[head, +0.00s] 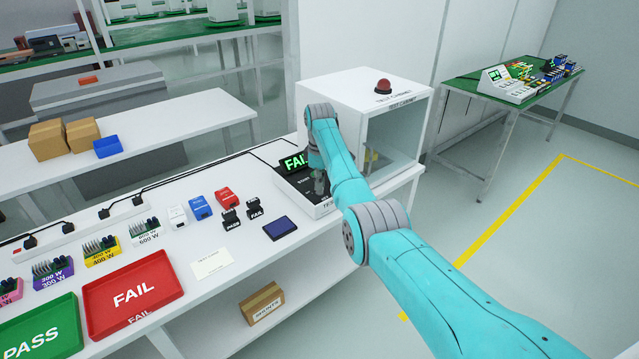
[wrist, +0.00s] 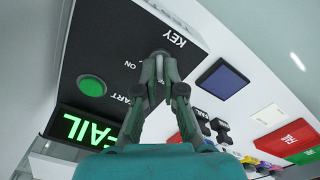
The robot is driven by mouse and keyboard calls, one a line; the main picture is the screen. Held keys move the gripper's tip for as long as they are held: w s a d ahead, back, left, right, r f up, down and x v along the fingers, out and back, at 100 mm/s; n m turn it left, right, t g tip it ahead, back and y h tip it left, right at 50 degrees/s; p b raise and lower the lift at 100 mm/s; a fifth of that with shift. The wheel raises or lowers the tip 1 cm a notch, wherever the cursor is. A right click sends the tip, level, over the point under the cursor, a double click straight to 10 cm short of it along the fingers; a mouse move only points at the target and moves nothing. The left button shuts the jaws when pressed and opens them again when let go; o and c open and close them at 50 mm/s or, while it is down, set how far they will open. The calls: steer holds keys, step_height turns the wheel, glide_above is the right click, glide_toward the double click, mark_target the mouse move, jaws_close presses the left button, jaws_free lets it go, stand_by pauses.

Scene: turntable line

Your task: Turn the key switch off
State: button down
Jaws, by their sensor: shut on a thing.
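The black control panel (wrist: 112,38) with the key switch fills the upper left of the wrist view. The printed word KEY (wrist: 181,37) is upside down beside my fingertips, and ON is on their other side. My gripper (wrist: 159,62) is shut on the key, at the panel. The fingers hide the key, so its angle does not show. A round green START button (wrist: 91,86) and a lit green FAIL display (wrist: 88,128) are on the same unit.
A white test cabinet (head: 340,85) with a red dome lamp (head: 383,86) stands behind my arm. A dark blue pad (head: 280,228), black stamps and a red FAIL tray (head: 134,294) lie left on the white bench. The floor at right is open.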

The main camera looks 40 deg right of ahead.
steer(key=shift+n, duration=0.9)
steer(key=c, duration=1.3)
jaws_free()
steer(key=shift+r, duration=0.15)
step_height(320, 180, up, 12)
steer(key=shift+f, duration=0.1)
